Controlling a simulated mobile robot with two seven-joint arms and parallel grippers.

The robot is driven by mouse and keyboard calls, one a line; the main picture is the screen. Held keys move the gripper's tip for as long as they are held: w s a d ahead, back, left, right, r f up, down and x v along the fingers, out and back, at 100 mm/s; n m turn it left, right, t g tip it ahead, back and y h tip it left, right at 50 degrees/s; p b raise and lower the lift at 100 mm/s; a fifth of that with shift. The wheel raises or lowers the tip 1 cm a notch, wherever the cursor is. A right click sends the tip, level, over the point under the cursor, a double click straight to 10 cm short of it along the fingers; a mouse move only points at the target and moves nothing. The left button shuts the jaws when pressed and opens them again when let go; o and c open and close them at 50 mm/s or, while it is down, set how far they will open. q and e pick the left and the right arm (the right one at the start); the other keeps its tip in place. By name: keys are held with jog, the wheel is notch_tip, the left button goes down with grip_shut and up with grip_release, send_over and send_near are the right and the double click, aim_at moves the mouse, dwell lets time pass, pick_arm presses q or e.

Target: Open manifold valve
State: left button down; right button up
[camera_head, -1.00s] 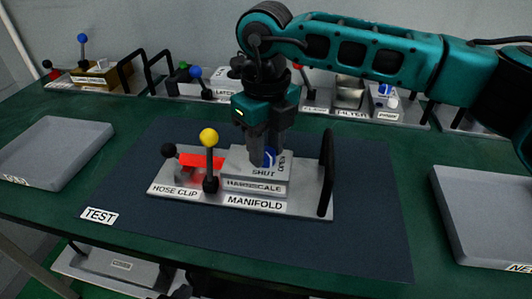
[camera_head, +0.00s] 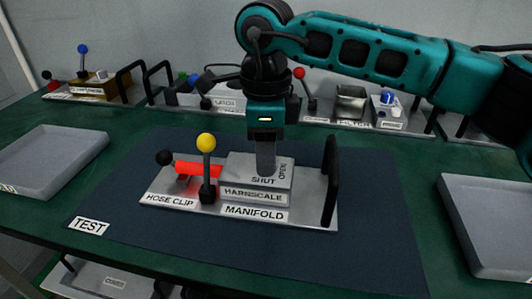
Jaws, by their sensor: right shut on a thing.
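The manifold (camera_head: 312,205) is a silver plate labelled MANIFOLD, lying on the dark TEST mat. On it sits a grey block (camera_head: 233,170) marked SHUT and OPEN on top and HARNSCALE on the front. My right gripper (camera_head: 266,172) points straight down onto the top of this block. It is shut on the valve knob, which its fingers hide. A yellow-ball lever (camera_head: 206,143) stands upright left of the block, in front of a red hose piece (camera_head: 192,168). My left gripper is out of view.
A black handle (camera_head: 331,180) rises at the plate's right end. Grey trays stand at the left (camera_head: 50,160) and right (camera_head: 490,225). Several other modules line the back of the green table, one with a blue-ball lever (camera_head: 83,48). The dark mat (camera_head: 375,215) is clear around the plate.

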jog(key=shift+n, duration=0.5)
jog(key=o, duration=1)
jog(key=shift+o, duration=0.2)
notch_tip(320, 180, up, 13)
jog(key=p, duration=0.1)
